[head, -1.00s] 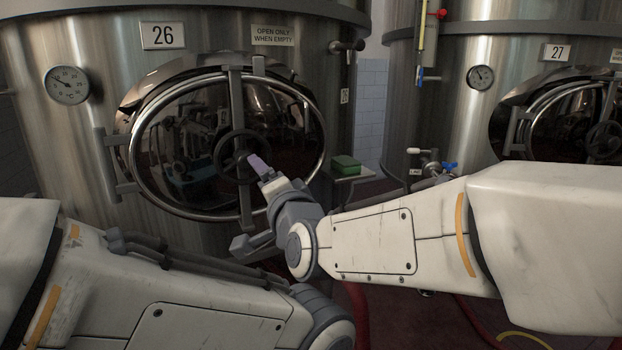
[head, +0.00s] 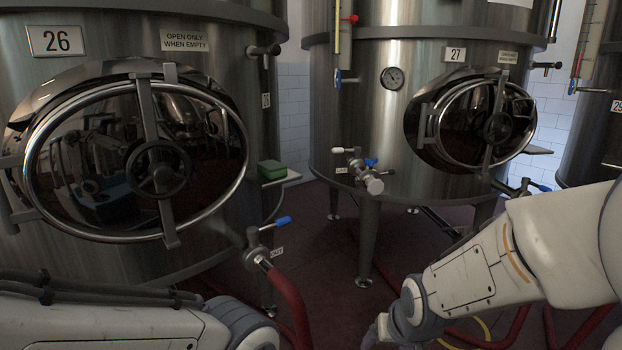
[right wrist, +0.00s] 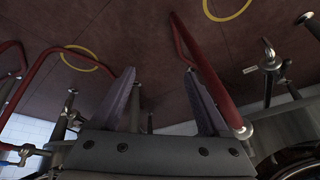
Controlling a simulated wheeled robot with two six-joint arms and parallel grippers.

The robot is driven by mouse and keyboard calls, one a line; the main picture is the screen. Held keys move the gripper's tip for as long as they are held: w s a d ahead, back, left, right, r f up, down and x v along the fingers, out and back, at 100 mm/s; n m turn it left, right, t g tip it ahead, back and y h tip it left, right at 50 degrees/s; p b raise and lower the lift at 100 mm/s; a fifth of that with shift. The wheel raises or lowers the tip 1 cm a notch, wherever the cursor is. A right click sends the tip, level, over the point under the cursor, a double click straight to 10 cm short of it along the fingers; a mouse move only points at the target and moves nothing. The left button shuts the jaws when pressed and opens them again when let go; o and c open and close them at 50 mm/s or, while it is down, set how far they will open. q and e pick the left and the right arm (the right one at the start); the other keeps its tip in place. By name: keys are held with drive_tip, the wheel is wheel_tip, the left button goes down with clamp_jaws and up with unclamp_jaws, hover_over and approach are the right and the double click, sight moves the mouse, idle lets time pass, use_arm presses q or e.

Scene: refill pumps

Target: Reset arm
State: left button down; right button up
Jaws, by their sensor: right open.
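My right arm (head: 465,270) reaches in from the right of the head view and points down toward the floor at the bottom edge, where its fingers are cut off. In the right wrist view my right gripper (right wrist: 160,72) has its two purple-grey fingers spread apart with nothing between them. My left arm (head: 110,315) lies low along the left bottom of the head view; its gripper is out of frame.
Tank 26 (head: 256,200) fills the left, with a closed oval door and handwheel (head: 158,170). A blue-handled valve (head: 262,240) feeds a red hose (head: 290,300). Tank 27 (head: 350,110) stands behind on legs. A green block (head: 271,169) sits on a small shelf. Floor between is partly open.

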drive_tip(key=s+d+f+g, duration=0.2)
drive_tip(key=s+d+f, duration=0.1)
drive_tip(key=s+d, duration=0.25)
drive_tip(key=s+a+r+n+g, duration=0.2)
drive_tip(key=s+a+r+n, duration=0.15)
drive_tip(key=s+a, duration=0.4)
drive_tip(key=s+a+r+n+g, duration=0.1)
drive_tip(key=s+a+r+n, duration=0.2)
drive_tip(key=s+a+n, duration=0.35)
wheel_tip(320, 180, up, 30)
drive_tip(key=m+p, duration=0.2)
drive_tip(key=p, duration=2.8)
drive_tip(key=shift+a+r+p, duration=0.25)
drive_tip(key=shift+a+p, duration=0.1)
drive_tip(key=shift+s, duration=0.1)
